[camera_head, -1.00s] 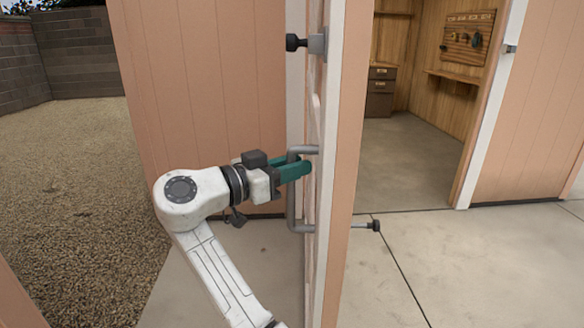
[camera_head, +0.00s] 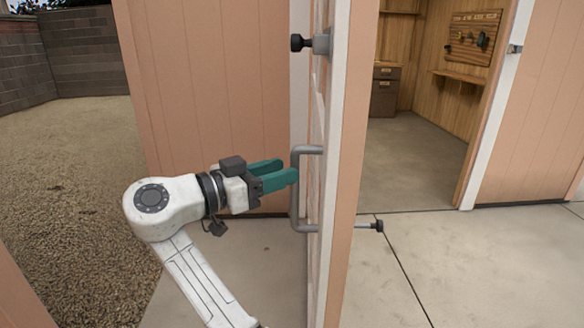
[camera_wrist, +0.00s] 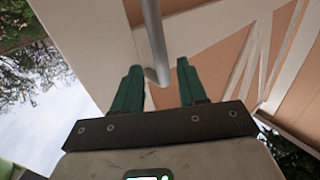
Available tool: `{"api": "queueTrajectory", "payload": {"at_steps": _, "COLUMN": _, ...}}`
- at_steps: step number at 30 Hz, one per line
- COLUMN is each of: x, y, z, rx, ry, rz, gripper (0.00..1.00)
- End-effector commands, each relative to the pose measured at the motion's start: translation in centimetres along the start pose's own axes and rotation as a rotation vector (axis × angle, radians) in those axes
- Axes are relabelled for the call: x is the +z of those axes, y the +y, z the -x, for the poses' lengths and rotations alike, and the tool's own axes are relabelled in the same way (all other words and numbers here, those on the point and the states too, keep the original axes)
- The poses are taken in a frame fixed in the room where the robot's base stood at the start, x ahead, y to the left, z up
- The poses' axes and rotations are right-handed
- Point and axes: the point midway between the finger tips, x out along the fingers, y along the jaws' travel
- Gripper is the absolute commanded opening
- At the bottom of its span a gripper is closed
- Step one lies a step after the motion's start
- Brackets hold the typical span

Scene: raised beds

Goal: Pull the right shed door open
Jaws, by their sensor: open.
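The shed door (camera_head: 345,190) stands swung wide open, seen nearly edge-on in the head view, with the doorway clear to its right. Its grey bar handle (camera_head: 296,190) is on the door's left face; in the wrist view the handle (camera_wrist: 154,45) runs down between and beyond the green fingertips. My gripper (camera_head: 283,172) is open just left of the handle, its fingers pointing at it. It holds nothing and appears apart from the handle. The wrist view also shows my gripper (camera_wrist: 160,75) with its fingers spread.
The shed interior shows a pegboard (camera_head: 474,38), a wooden shelf (camera_head: 462,80) and a drawer cabinet (camera_head: 384,90). A dark-tipped bolt (camera_head: 303,42) juts from the door above the handle. Gravel (camera_head: 65,200) lies open at left, before a block wall (camera_head: 85,50).

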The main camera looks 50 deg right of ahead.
Motion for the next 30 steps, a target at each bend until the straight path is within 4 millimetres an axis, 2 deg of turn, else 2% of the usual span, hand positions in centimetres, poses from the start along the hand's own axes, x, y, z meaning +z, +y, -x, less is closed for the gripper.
{"api": "queueTrajectory", "payload": {"at_steps": 1, "x": 0.0, "y": 0.0, "z": 1.2, "rx": -0.003, "ry": 0.0, "rz": 0.001, "gripper": 0.42}}
{"api": "queueTrajectory", "payload": {"at_steps": 6, "x": 0.0, "y": 0.0, "z": 4.2, "rx": -0.002, "ry": 0.001, "rz": 0.0, "gripper": 0.42}}
{"api": "queueTrajectory", "payload": {"at_steps": 12, "x": 0.1, "y": 0.0, "z": 6.2, "rx": 0.0, "ry": 0.0, "rz": 0.001, "gripper": 0.42}}
{"api": "queueTrajectory", "payload": {"at_steps": 30, "x": 0.1, "y": 0.1, "z": 6.5, "rx": 0.0, "ry": 0.0, "rz": 0.001, "gripper": 0.42}}
